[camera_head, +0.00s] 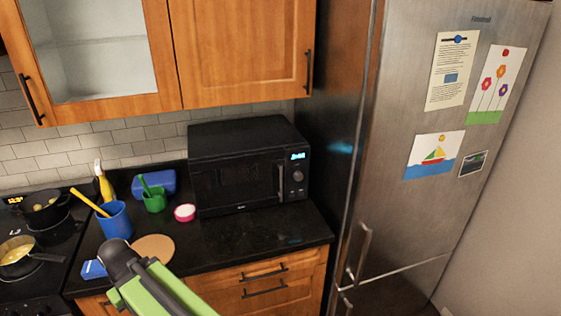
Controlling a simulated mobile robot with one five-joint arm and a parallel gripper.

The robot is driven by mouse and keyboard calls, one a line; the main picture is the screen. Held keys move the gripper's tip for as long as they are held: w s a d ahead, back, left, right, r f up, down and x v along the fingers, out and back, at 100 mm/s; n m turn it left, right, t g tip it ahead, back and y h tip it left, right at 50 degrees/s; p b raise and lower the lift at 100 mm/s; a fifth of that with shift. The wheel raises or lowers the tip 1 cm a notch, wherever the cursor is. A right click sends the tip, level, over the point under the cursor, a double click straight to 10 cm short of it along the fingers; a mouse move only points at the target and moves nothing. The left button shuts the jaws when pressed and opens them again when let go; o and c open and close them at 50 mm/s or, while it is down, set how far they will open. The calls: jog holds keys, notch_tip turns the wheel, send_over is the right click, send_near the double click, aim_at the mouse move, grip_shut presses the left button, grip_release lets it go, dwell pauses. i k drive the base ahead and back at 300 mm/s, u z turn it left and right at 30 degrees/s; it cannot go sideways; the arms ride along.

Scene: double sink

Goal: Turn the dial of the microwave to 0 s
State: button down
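The black microwave (237,185) stands on the dark counter beside the fridge, with its door shut. Its round dial (297,176) is on the control panel at the right of the front, below a lit blue display (298,156). The digits are too small to read, and I cannot tell the dial's angle. A dark door handle is just left of the panel. My green and black arm shows at the bottom of the picture, in front of the counter and left of the microwave. My gripper is not in view.
The counter (265,232) in front of the microwave is clear. Left of it are a pink and white round container (185,212), a green cup (154,200), a blue cup (115,220) and a round board (153,248). The fridge (420,130) bounds the right side.

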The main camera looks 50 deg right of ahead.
aim_at(298, 176)
jog(key=z, duration=1.4)
